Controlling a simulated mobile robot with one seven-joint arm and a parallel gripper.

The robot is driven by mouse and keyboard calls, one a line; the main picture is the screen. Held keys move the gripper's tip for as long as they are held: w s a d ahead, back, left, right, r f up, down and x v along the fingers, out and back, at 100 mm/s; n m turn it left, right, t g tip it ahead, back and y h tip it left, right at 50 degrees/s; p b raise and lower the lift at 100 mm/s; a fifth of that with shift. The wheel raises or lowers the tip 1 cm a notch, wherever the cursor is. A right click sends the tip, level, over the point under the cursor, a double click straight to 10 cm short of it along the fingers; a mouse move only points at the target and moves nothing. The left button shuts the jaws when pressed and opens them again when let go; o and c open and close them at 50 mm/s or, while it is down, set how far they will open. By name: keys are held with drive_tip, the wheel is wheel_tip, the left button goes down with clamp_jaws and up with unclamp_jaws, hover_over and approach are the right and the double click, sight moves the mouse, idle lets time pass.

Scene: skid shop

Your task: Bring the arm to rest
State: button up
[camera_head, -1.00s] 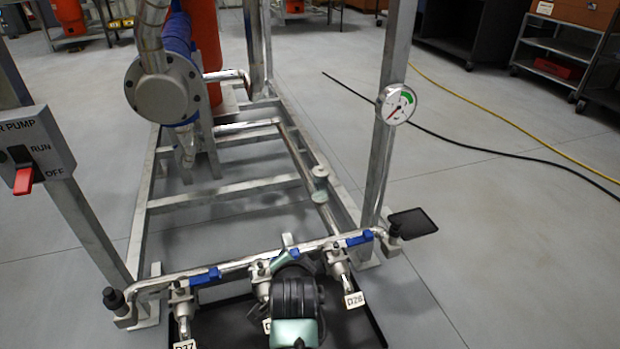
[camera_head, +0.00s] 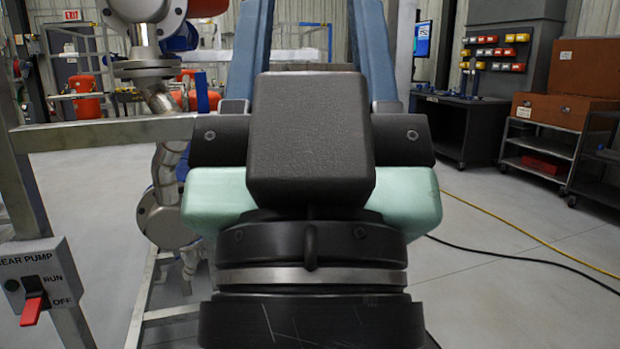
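My arm and gripper (camera_head: 310,130) fill the middle of the head view, very close to the camera. A dark block sits in front of black rings and pale green arm parts. Two blue-grey bars rise side by side behind the block, with a gap between them. They run out of the top of the picture, so the fingertips are hidden. No held thing shows in the visible part of the gap.
The gear pump switch box (camera_head: 41,289) with its red lever is at the lower left, on a metal frame (camera_head: 100,134). A cart (camera_head: 548,150) with brown boxes and a dark workbench (camera_head: 455,122) stand at the right. Yellow hose (camera_head: 520,235) and black cable cross open floor.

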wheel_tip(320, 180, up, 36)
drive_tip(key=p, duration=3.3)
drive_tip(key=shift+w+p, duration=0.2)
drive_tip(key=shift+p, duration=0.1)
drive_tip(key=shift+a, duration=0.1)
